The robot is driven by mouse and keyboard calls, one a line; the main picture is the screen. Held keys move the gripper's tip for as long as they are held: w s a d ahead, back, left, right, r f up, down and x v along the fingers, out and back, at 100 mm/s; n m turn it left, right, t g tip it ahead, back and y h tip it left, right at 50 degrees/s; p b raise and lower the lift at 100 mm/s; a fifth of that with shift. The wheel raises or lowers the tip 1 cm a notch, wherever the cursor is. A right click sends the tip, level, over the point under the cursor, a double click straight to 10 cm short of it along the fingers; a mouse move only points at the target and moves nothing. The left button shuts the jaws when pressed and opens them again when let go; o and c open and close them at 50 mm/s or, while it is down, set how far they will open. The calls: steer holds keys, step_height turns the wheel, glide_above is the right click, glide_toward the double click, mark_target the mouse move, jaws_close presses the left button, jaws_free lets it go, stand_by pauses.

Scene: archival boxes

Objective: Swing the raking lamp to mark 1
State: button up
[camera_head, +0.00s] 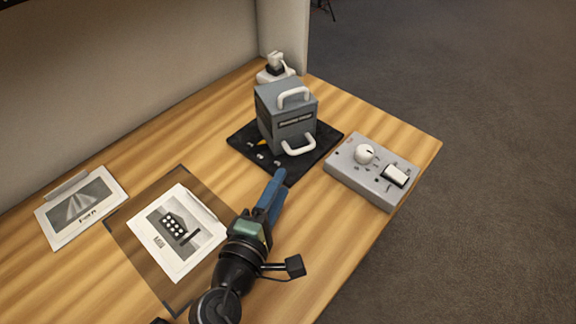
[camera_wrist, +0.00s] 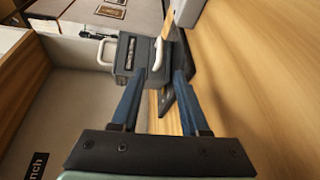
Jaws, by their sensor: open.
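A grey box-shaped unit (camera_head: 278,122) with a dark label stands on a black base plate (camera_head: 322,147). I cannot read its label or tell surely that it is the raking lamp. It has a white handle on top (camera_head: 293,97) and a lower white handle on its front (camera_head: 299,147). The plate carries a small yellow pointer (camera_head: 262,142) and small white marks, too small to read. My gripper (camera_head: 277,178) has blue fingers and is open and empty, just in front of the plate. In the wrist view, the lower handle (camera_wrist: 158,54) shows beyond and between the fingertips (camera_wrist: 158,76).
A grey control box (camera_head: 352,176) with a white knob and rocker switch stands right of the plate. A white-based device (camera_head: 275,68) stands behind. Two picture cards (camera_head: 82,210) (camera_head: 160,250) lie at left. The table's right edge is near the control box.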

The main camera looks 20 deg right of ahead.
steer(key=shift+v, duration=0.8)
